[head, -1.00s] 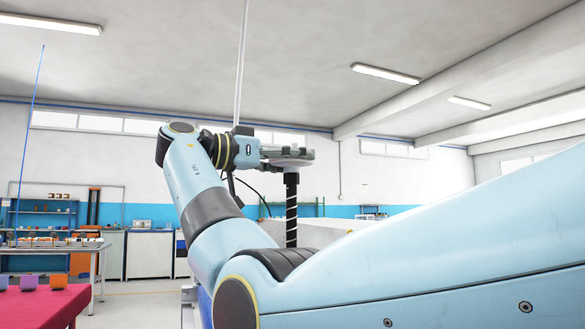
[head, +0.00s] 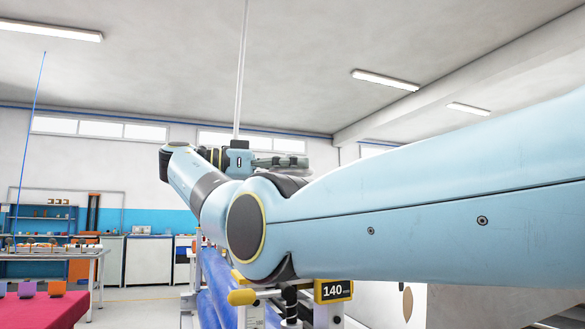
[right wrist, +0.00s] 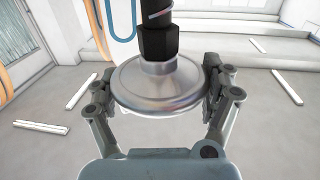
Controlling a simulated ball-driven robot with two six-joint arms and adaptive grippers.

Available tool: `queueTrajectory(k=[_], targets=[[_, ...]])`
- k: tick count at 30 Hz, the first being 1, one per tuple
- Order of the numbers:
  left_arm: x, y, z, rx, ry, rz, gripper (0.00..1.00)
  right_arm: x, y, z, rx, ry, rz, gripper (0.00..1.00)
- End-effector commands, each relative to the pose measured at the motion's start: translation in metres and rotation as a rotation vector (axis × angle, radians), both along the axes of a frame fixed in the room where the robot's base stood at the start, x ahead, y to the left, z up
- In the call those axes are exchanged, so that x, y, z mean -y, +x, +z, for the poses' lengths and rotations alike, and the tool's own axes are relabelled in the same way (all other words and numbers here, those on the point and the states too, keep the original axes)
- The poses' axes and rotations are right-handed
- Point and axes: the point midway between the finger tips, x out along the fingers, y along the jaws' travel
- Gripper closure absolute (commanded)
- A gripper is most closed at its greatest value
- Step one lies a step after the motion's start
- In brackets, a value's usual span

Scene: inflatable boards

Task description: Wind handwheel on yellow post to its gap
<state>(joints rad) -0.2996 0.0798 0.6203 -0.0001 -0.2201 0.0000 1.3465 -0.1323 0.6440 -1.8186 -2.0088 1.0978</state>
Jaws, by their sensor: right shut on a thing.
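The handwheel is a silver round disc (right wrist: 150,85) in the right wrist view, with a black hex nut and spindle (right wrist: 158,42) at its centre. My right gripper (right wrist: 160,88) has one finger at each side of the disc's rim and is shut on it. In the head view my right gripper (head: 280,160) is seen side-on beyond my arm, and I cannot make out the wheel clearly there. Yellow parts (head: 241,297) of a stand show below my arm, with a yellow-framed tag reading 140 (head: 333,291). The gap is not clear. My left gripper is not in view.
Blue inflatable boards (head: 215,285) lie below my arm. A red-covered table (head: 40,310) with several small coloured blocks stands at the lower left. My right arm blocks much of the head view's right side.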

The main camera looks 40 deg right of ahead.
Motion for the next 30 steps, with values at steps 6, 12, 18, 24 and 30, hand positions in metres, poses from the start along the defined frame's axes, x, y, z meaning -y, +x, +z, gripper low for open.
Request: queueTrajectory(k=[6, 12, 18, 24, 30], targets=[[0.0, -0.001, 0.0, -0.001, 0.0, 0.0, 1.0, 0.001, 0.001, 0.004, 0.005, -0.005, 0.005, 0.06], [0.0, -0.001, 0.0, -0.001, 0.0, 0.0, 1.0, 0.0, 0.0, 0.002, 0.001, -0.002, 0.003, 0.0], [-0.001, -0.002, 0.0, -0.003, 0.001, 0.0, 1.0, 0.0, 0.0, 0.008, 0.002, -0.001, 0.003, 0.0], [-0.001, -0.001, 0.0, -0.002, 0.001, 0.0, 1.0, 0.0, 0.001, 0.044, 0.005, -0.002, 0.003, 0.0], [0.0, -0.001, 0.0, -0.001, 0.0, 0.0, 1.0, 0.0, 0.001, 0.082, 0.002, -0.002, 0.004, 0.0]])
